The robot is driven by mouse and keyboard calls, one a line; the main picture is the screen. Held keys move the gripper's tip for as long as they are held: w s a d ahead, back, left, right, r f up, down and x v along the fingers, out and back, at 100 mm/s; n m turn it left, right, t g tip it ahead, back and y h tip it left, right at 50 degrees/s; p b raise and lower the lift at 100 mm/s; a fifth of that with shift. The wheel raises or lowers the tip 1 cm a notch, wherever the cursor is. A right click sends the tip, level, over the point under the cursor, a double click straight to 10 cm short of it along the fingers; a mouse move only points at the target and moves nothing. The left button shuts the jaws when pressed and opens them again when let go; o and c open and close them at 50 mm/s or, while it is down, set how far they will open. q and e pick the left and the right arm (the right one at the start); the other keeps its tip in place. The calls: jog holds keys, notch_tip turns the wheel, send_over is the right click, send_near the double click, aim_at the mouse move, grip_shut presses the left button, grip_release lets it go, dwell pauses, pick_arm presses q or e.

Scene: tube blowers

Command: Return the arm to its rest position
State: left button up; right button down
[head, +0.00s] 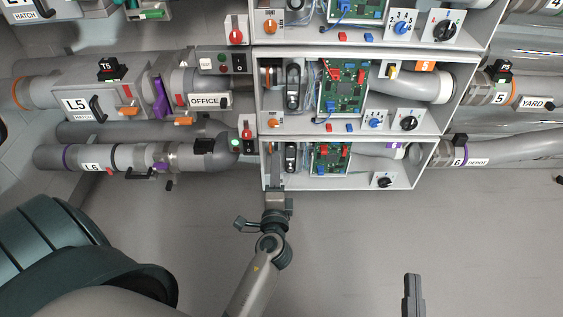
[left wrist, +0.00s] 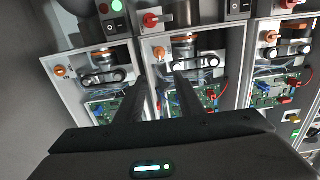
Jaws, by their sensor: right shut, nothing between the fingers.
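My left gripper (head: 276,184) is at the lower left corner of the lowest open cabinet bay (head: 345,187) in the head view. In the left wrist view its two dark fingers (left wrist: 158,88) stand apart, pointing at the bays, with nothing held between them. The gap between them lines up with a wall between two bays. Whether the fingertips touch the cabinet cannot be told. My right gripper (head: 413,290) is at the bottom edge of the head view, over the bare floor, shut and empty. Most of the right arm is out of view.
Open bays hold green circuit boards (head: 342,87), belts and black knobs (head: 409,123). Pipes labelled L5 (head: 75,104) and L6 run in from the left, and others leave to the right, including YARD (head: 533,103). The grey floor (head: 480,240) below the bays is clear.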

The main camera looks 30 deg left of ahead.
jog(key=shift+f, duration=0.15)
